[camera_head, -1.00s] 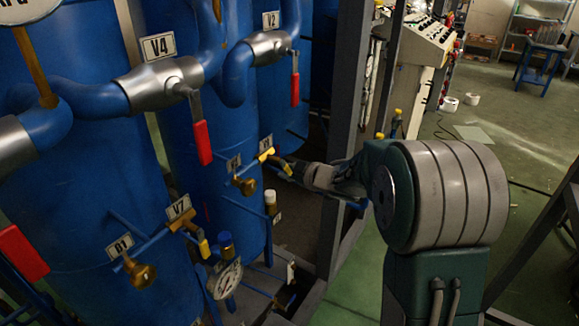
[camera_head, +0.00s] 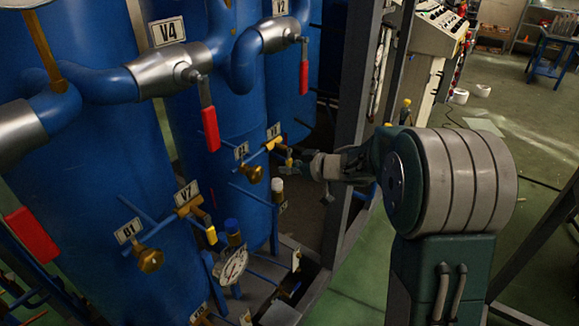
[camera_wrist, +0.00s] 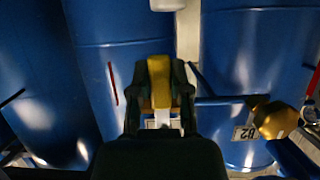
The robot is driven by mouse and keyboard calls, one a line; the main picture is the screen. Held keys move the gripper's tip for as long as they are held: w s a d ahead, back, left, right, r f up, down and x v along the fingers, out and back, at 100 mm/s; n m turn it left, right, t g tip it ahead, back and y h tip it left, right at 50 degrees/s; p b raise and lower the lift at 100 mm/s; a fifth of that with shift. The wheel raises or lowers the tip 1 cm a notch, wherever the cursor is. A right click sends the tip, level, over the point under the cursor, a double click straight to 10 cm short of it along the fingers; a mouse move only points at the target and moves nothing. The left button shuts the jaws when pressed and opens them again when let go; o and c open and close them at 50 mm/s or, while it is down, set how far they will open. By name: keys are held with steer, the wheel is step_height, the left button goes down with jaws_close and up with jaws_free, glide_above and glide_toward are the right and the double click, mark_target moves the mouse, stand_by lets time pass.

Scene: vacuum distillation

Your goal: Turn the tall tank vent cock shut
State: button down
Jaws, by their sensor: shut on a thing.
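A small cock with a brass body (camera_head: 272,144) sits on a thin blue pipe of the middle blue tank (camera_head: 225,110), under a plate that seems to read V8. Its yellow handle (camera_wrist: 160,82) stands between my two dark fingers in the wrist view. My gripper (camera_head: 291,162) reaches in from the right and is shut on this handle; it also shows in the wrist view (camera_wrist: 160,75).
A brass knob (camera_head: 253,174) sits just left of my gripper; the wrist view shows one beside the B2 plate (camera_wrist: 243,133). The V7 cock (camera_head: 190,207) is lower left. A red lever (camera_head: 211,128) hangs above. A grey frame post (camera_head: 350,130) stands close behind my arm.

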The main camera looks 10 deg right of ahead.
steer(key=shift+f, duration=0.2)
steer(key=c, duration=0.6)
jaws_free()
steer(key=shift+o, duration=0.2)
steer(key=shift+r, duration=0.15)
steer(key=shift+s+d+r, duration=0.1)
steer(key=shift+s+d, duration=0.1)
steer(key=v, duration=1.1)
steer(key=shift+d, duration=0.1)
